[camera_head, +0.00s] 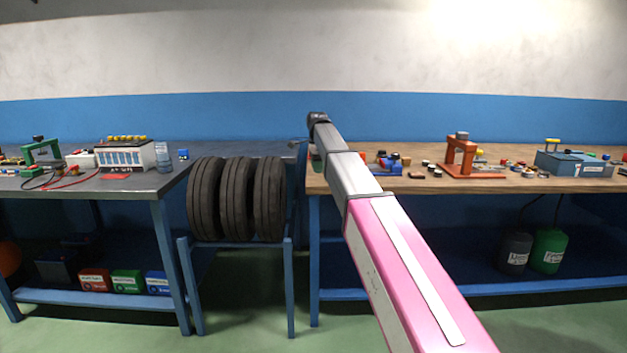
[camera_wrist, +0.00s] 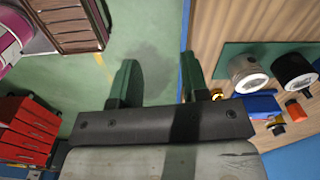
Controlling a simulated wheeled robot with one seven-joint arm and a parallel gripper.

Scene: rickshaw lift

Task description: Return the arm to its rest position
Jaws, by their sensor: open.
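My arm reaches up and away across the middle of the head view, in pink and grey sections, and ends in a dark tip in front of the blue wall band. My fingers cannot be made out there. In the wrist view my gripper (camera_wrist: 160,82) is open, with two dark green fingers spread apart. Nothing is between them but green floor and the edge of the wooden workbench (camera_wrist: 208,32). The gripper holds nothing.
The wooden workbench also shows in the head view (camera_head: 420,184), with an orange press (camera_head: 461,158) and small parts on it. A rack of tires (camera_head: 237,200) stands beside the grey bench (camera_head: 135,184). A red drawer cabinet (camera_wrist: 28,130) shows in the wrist view.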

